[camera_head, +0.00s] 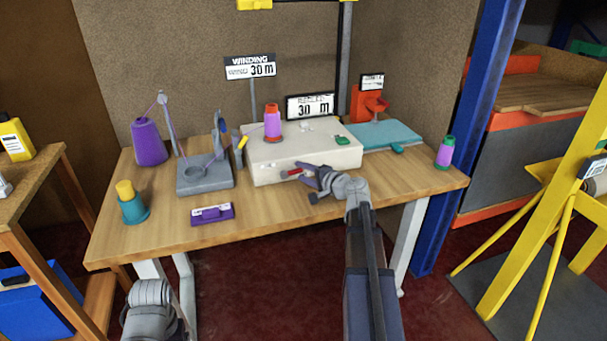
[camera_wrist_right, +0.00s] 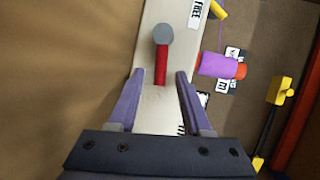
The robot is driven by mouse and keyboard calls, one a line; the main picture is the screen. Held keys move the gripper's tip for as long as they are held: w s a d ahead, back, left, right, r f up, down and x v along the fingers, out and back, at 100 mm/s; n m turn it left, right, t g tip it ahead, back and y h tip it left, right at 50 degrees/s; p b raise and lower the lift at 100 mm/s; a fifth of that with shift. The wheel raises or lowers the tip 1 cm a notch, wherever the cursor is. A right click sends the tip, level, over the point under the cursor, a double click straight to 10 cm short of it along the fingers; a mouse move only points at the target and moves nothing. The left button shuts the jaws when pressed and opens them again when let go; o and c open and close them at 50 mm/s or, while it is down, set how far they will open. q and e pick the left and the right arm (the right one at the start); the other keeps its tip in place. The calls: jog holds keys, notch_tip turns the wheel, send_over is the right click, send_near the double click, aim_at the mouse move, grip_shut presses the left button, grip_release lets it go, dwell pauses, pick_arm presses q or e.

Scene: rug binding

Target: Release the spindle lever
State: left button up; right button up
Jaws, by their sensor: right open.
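The spindle lever is a red bar with a grey round end (camera_wrist_right: 162,60), on the front of the white winding machine (camera_head: 340,154). In the head view the red lever (camera_head: 291,173) shows just left of my right gripper (camera_head: 312,180). In the right wrist view the purple fingers of the right gripper (camera_wrist_right: 160,73) are apart, with the red bar's near end between their tips. I cannot tell whether they touch it. A purple thread cone (camera_head: 272,124) stands on the machine. My left gripper is out of view; only part of my left arm shows.
The wooden table (camera_head: 265,216) holds a purple cone (camera_head: 149,142), a grey thread stand (camera_head: 205,175), a teal pot (camera_head: 133,207), a purple block (camera_head: 212,214) and a teal mat (camera_head: 385,135). A small cone (camera_head: 445,152) stands at the right end. The front right tabletop is mostly clear.

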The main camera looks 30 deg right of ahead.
grip_shut()
dwell(0.4)
